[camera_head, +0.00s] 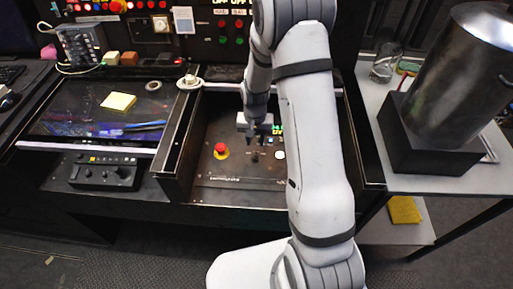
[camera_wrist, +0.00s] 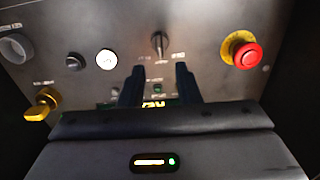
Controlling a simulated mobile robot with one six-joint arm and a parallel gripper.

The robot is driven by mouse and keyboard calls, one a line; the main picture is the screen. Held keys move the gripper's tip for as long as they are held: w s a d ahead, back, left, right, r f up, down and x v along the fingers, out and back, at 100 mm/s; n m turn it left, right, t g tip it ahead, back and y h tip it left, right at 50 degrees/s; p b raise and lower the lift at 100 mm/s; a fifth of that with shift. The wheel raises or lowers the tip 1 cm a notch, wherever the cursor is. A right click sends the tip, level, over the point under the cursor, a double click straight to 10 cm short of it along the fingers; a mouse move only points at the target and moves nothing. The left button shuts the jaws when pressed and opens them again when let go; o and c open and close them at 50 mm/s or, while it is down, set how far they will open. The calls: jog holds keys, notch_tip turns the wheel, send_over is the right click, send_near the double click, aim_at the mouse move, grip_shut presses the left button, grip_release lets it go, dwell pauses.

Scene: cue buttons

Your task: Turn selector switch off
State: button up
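The control panel (camera_head: 225,178) lies in a dark open-topped console bay. In the wrist view it carries a metal lever switch (camera_wrist: 158,44), upright in the picture, and a yellow-handled knob (camera_wrist: 42,103) at the left, turned at a slant. The labels are too blurred to tell which is the selector switch. My gripper (camera_wrist: 160,68) is open and empty; its two dark fingers stand apart, just below the lever in the picture. In the head view my gripper (camera_head: 258,140) hangs over the panel near a small dark knob (camera_head: 255,156). The yellow knob is not visible there.
A red mushroom button (camera_wrist: 248,55) on a yellow base, a white round button (camera_wrist: 106,59) and a black button (camera_wrist: 74,62) sit nearby. A grey round knob (camera_wrist: 14,47) is farther left. Bay walls (camera_head: 183,150) enclose the panel. A metal cylinder (camera_head: 460,75) stands right.

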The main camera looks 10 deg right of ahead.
aim_at(255, 156)
notch_tip(255, 156, down, 7)
jog(key=shift+r+p, duration=0.1)
jog(key=shift+p, duration=0.2)
